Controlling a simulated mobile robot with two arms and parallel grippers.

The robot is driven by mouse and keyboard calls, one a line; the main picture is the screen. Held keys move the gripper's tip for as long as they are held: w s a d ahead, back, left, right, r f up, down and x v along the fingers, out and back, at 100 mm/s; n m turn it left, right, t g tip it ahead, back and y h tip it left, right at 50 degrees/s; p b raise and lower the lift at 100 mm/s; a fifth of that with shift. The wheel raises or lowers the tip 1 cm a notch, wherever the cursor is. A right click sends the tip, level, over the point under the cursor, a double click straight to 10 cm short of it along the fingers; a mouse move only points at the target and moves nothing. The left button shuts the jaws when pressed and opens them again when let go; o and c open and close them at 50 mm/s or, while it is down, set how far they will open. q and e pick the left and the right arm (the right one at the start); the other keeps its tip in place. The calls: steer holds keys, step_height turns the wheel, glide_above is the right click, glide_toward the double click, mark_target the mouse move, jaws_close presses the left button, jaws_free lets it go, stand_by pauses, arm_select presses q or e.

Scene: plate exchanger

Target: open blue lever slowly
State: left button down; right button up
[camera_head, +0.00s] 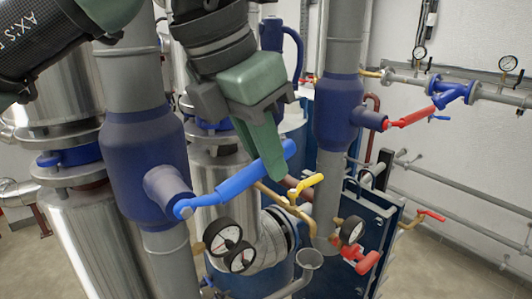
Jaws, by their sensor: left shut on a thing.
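The blue lever (236,182) shows in the head view, near the middle. It runs from its pivot on the blue valve body (146,165) at the left up to the right, tilted. My left gripper (266,150) comes down from above. Its green fingers are shut on the lever's outer part, towards the free end. The fingers hide a part of the lever. The pivot end and the tip of the lever stay visible. My right gripper is not in view.
A yellow lever (306,186) is close below right of the blue one. Pressure gauges (222,236) sit beneath. A second blue valve (338,112) with a red lever (410,117) stands at right. Metal tanks and grey pipes crowd the left; free floor shows at lower right.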

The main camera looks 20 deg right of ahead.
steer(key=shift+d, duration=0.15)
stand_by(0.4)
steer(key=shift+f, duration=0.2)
